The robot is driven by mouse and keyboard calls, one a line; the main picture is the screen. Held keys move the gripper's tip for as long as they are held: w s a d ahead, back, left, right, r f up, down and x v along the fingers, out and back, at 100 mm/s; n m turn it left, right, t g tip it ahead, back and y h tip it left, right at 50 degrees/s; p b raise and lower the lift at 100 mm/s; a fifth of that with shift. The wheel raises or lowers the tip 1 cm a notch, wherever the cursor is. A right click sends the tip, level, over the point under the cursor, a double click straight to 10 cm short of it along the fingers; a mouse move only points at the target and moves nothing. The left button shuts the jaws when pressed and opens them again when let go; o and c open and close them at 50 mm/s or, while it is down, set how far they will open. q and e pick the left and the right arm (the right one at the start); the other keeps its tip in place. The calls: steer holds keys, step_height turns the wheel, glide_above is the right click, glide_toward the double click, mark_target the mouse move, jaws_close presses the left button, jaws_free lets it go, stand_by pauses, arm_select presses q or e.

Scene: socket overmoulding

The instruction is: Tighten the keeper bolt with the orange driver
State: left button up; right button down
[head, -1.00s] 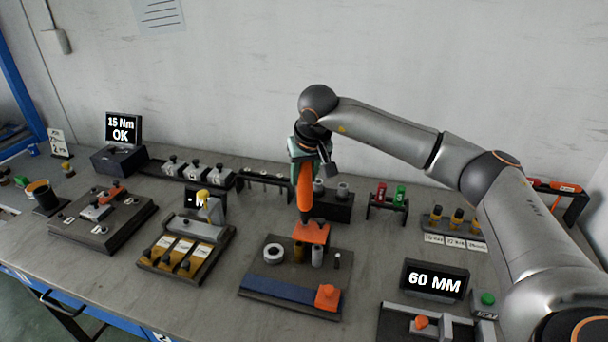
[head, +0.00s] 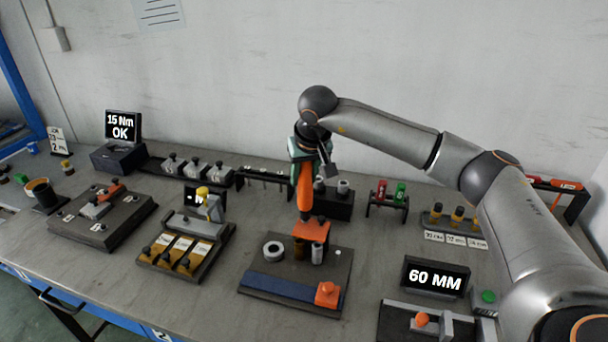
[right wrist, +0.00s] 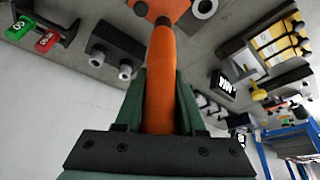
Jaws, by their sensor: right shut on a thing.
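My right gripper (head: 306,160) is shut on the orange driver (head: 305,188) and holds it upright, tip down. The driver's tip is at the top of an orange bracket (head: 314,231) on the dark fixture plate (head: 338,268). The keeper bolt cannot be told apart at the tip; whether the tip sits in it is unclear. In the right wrist view, the driver (right wrist: 160,85) runs between the green fingers to the orange bracket (right wrist: 165,8). My left gripper is not in view.
A dark block with metal sockets (head: 335,204) stands behind. The displays read "15 Nm OK" (head: 123,126) and "60 MM" (head: 435,279).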

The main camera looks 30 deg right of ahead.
steer(key=shift+f, duration=0.4)
stand_by(0.3)
steer(key=shift+s+a+f+b, duration=0.1)
steer(key=shift+s+f+b, duration=0.05)
steer(key=shift+f+b, duration=0.4)
stand_by(1.2)
steer(key=shift+r+p, duration=2.25)
steer(key=shift+r, duration=0.45)
steer(key=shift+f, duration=0.1)
